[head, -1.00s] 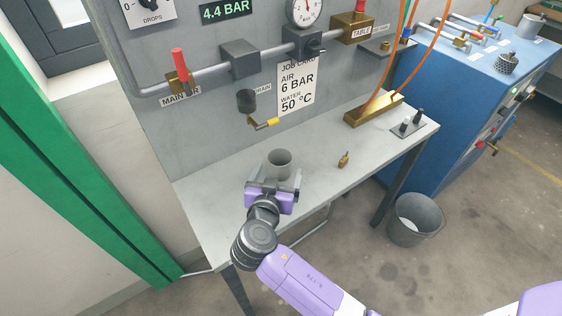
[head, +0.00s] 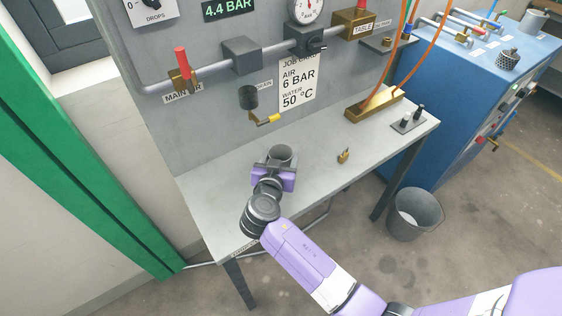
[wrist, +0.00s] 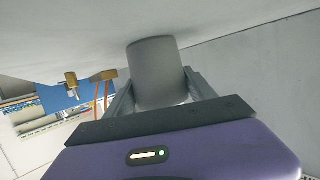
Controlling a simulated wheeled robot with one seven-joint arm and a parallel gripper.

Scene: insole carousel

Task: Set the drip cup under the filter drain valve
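The drip cup (head: 281,154) is a grey, open-topped cup upright on the bench, below and slightly right of the drain valve. My gripper (head: 276,165) is at the cup's near side, its purple body partly covering the cup in the head view. In the wrist view the cup (wrist: 156,72) stands between the two grey fingers (wrist: 160,80), which are spread on either side of it. I see no clear grip on it. The filter drain valve (head: 266,120), with a brass body and yellow end, hangs on the panel under the dark filter bowl (head: 248,97).
A small brass fitting (head: 344,156) lies on the bench (head: 225,195) right of the cup. A brass manifold (head: 374,106) with orange hoses and a small switch plate (head: 408,123) are farther right. A bucket (head: 414,216) stands on the floor by the blue machine (head: 470,100).

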